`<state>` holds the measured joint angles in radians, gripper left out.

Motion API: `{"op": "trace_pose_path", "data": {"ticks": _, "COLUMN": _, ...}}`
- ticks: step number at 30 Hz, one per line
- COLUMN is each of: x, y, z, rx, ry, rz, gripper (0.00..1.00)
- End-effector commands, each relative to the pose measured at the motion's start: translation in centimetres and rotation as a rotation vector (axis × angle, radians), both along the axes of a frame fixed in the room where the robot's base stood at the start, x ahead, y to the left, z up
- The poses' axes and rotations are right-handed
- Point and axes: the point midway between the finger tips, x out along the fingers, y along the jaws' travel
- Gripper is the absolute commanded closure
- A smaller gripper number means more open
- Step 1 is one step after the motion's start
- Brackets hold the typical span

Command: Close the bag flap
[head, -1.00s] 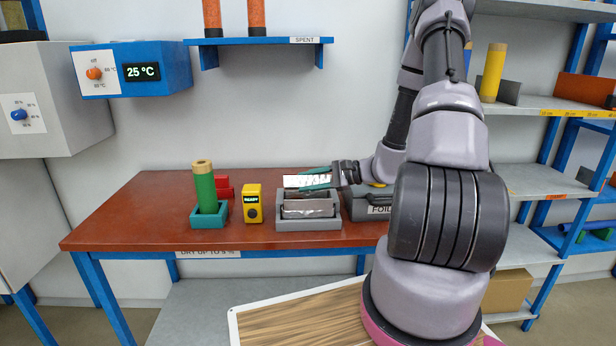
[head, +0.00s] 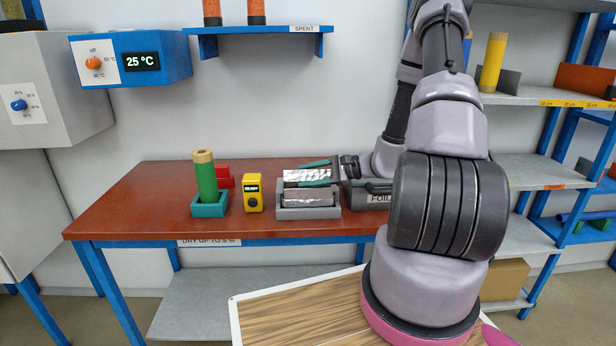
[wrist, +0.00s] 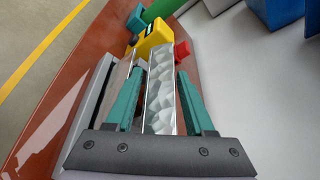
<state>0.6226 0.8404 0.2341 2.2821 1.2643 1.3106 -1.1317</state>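The foil bag (head: 308,196) lies silver and crinkled in a grey tray (head: 308,213) on the red-brown bench. Its flap seems to be the shiny foil sheet (head: 296,175) behind and above it; the sheet also shows in the wrist view (wrist: 163,90). My gripper (head: 315,174) reaches in from the right, with its teal fingers on either side of this sheet. In the wrist view my gripper (wrist: 161,95) has its fingers apart, with narrow gaps beside the foil. The flap's joint with the bag is not clear.
A yellow meter (head: 253,193) and a green cylinder (head: 205,176) in a teal holder (head: 209,209) stand left of the tray. A red block (head: 222,177) is behind them. A grey box labelled FOIL (head: 378,198) is close on the right.

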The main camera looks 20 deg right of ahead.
Motion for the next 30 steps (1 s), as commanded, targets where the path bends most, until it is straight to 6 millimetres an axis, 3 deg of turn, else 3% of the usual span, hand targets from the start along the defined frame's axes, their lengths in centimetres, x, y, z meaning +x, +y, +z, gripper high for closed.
{"op": "trace_pose_path", "data": {"ticks": 8, "x": -0.3, "y": -0.6, "z": 0.2, "rx": -0.001, "ry": -0.001, "rz": -0.002, "gripper": 0.46}}
{"op": "trace_pose_path", "data": {"ticks": 21, "x": -4.2, "y": -7.3, "z": 2.4, "rx": -0.002, "ry": -0.001, "rz": -0.003, "gripper": 0.46}}
{"op": "trace_pose_path", "data": {"ticks": 30, "x": -5.3, "y": -8.9, "z": 3.0, "rx": 0.000, "ry": 0.000, "rz": 0.000, "gripper": 0.46}}
